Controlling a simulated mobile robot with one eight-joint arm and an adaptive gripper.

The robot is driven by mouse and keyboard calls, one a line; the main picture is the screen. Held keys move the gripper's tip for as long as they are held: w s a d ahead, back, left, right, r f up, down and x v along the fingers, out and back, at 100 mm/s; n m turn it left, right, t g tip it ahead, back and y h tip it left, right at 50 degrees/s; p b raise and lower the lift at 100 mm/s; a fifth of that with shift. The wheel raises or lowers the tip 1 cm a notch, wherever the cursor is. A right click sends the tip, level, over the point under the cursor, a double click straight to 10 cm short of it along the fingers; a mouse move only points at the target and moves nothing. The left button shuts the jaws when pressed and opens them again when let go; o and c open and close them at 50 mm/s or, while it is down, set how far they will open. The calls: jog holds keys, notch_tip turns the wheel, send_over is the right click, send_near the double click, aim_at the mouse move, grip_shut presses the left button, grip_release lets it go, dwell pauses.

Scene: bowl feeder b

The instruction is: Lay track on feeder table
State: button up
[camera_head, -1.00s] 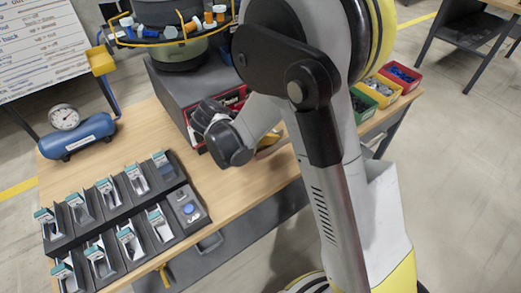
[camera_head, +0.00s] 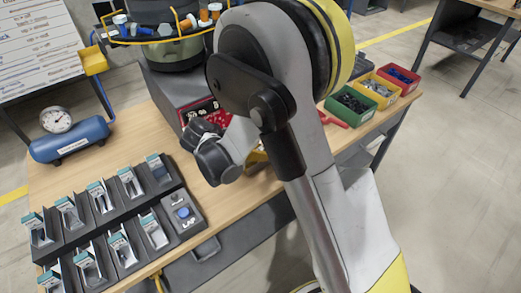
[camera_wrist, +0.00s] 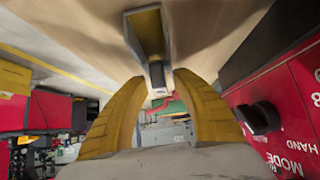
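The wooden feeder table (camera_head: 120,150) spans the head view. The bowl feeder (camera_head: 176,48) stands on a grey base at its back. In the head view, my arm's wrist covers most of my gripper, which is low over the table beside the red control panel.
The red control panel (camera_wrist: 288,115) with a black knob is close on the right in the wrist view. A black rack (camera_head: 125,215) of labelled slots is at the front left, a blue tank with gauge (camera_head: 70,140) behind it. Parts bins (camera_head: 378,90) line the right end.

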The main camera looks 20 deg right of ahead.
jog(key=shift+r, duration=0.25)
jog(key=p+v, duration=0.5)
jog(key=v, duration=0.7)
jog(key=s+d+r+n+t+y, duration=0.2)
jog(key=s+d+r+n+y, duration=0.2)
jog(key=s+r+n, duration=0.2)
jog(key=s+d+r+n+t+y, duration=0.2)
jog(key=s+d+r+n+y, duration=0.2)
jog(key=s+n, duration=0.4)
jog(key=shift+s+r+y, duration=0.5)
jog(key=shift+s+r, duration=0.65)
jog(key=shift+s, duration=0.1)
jog(key=shift+d, duration=0.1)
